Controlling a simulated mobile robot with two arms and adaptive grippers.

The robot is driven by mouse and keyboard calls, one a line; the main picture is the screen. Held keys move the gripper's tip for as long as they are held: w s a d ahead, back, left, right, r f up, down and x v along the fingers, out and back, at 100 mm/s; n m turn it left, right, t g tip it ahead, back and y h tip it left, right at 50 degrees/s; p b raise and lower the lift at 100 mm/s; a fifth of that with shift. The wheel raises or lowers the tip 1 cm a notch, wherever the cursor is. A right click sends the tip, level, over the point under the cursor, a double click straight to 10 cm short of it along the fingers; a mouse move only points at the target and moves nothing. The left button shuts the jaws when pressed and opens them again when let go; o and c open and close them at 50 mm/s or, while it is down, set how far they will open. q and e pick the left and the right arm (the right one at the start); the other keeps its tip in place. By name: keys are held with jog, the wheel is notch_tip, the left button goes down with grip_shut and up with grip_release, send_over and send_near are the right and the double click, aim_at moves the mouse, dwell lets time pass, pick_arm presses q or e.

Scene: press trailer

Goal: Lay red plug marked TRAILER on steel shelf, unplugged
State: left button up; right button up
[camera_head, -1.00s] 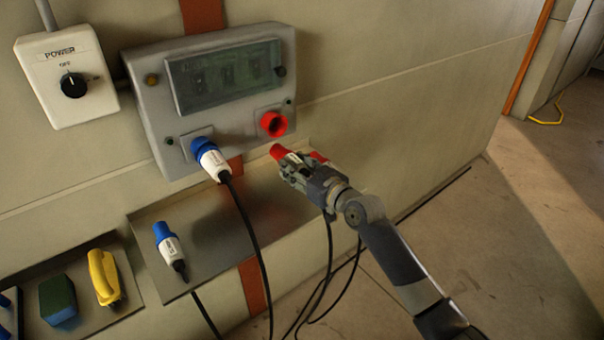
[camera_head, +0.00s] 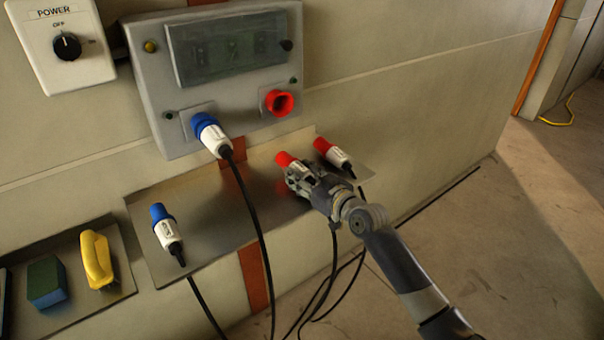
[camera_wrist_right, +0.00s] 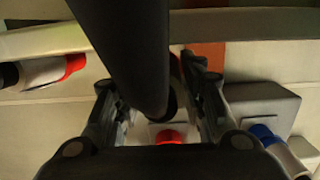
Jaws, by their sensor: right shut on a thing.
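My right gripper (camera_head: 299,177) is shut on a red-tipped white plug (camera_head: 284,160). It holds this plug over the right part of the steel shelf (camera_head: 215,200); I cannot tell whether the plug touches the shelf. A second red and white plug (camera_head: 332,153) lies at the shelf's right end; it also shows in the right wrist view (camera_wrist_right: 45,71). No TRAILER marking is readable on either. The red socket (camera_head: 279,102) on the grey box is empty. In the right wrist view, a dark cylinder hides most of the space between the fingers. My left gripper is not in view.
A blue plug (camera_head: 211,134) sits in the grey box (camera_head: 150,90), its black cable hanging across the shelf. Another blue plug (camera_head: 166,233) lies on the shelf's left. A POWER switch box (camera_head: 85,60), a sponge (camera_head: 46,283) and a yellow-handled brush (camera_head: 97,260) are at the left.

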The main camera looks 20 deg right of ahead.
jog(key=shift+f+b, duration=0.35)
jog(key=shift+f, duration=0.3)
jog(key=o, duration=1.2)
jog(key=shift+o, duration=0.2)
